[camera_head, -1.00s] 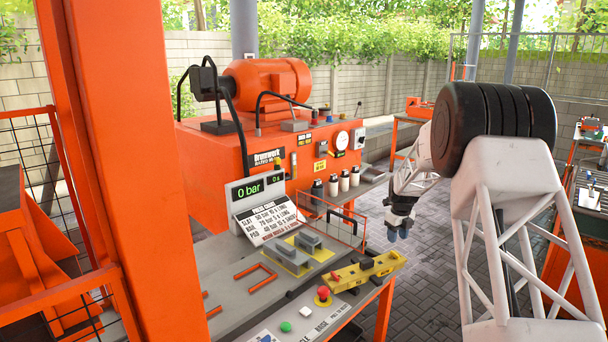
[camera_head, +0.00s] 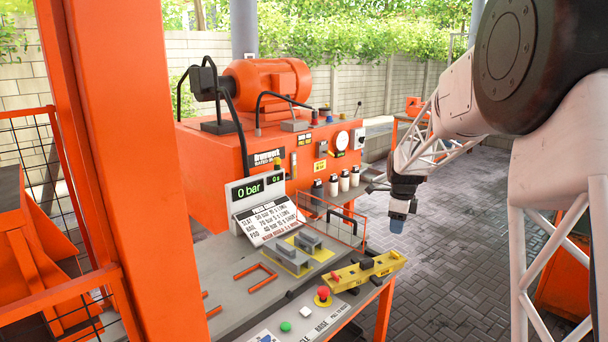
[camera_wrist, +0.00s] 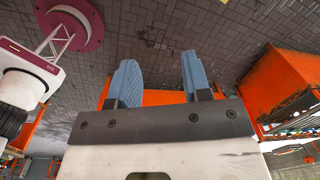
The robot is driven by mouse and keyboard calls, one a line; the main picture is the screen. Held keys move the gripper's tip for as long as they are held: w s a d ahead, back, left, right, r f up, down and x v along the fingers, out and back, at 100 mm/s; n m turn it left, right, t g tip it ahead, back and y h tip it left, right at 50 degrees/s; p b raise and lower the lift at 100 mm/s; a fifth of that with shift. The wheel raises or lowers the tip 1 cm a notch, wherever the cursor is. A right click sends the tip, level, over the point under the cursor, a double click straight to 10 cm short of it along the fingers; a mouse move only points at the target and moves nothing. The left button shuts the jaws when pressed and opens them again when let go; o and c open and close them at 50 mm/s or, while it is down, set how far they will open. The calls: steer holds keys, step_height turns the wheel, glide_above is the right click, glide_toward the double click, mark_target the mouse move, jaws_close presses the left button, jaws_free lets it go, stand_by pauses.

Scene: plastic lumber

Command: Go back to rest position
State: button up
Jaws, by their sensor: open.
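My gripper (camera_head: 397,224) hangs from my white lattice arm, right of the press bench, with its blue fingertips pointing down over the paved floor. In the wrist view my gripper (camera_wrist: 158,80) shows two blue fingers spread apart. Nothing is between them. It touches nothing that I can see.
The bench (camera_head: 222,262) carries a pressure display (camera_head: 252,187), a yellow bar (camera_head: 365,270), a red button (camera_head: 322,294) and a green button (camera_head: 286,326). The orange motor unit (camera_head: 268,82) stands behind. An orange post (camera_head: 125,150) is at left. Paved floor (camera_head: 450,235) is open at right.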

steer(key=s+a+r+n, duration=0.2)
steer(key=s+r+n, duration=0.15)
steer(key=s, duration=0.55)
steer(key=s+a+r+n+t, duration=0.1)
steer(key=s+a+r+n, duration=0.15)
steer(key=s+n, duration=0.4)
steer(key=s+a+r+n, duration=0.2)
steer(key=s+r, duration=0.2)
steer(key=s, duration=0.7)
steer(key=s+a+f+n, duration=0.1)
steer(key=s+n, duration=0.4)
steer(key=s, duration=0.6)
steer(key=s+a+f+n+t, duration=0.1)
steer(key=s+n, duration=0.5)
steer(key=s, duration=0.6)
step_height(320, 180, down, 2)
steer(key=shift+s+a+f, duration=0.1)
steer(key=shift+s+a, duration=0.1)
steer(key=shift+a, duration=0.4)
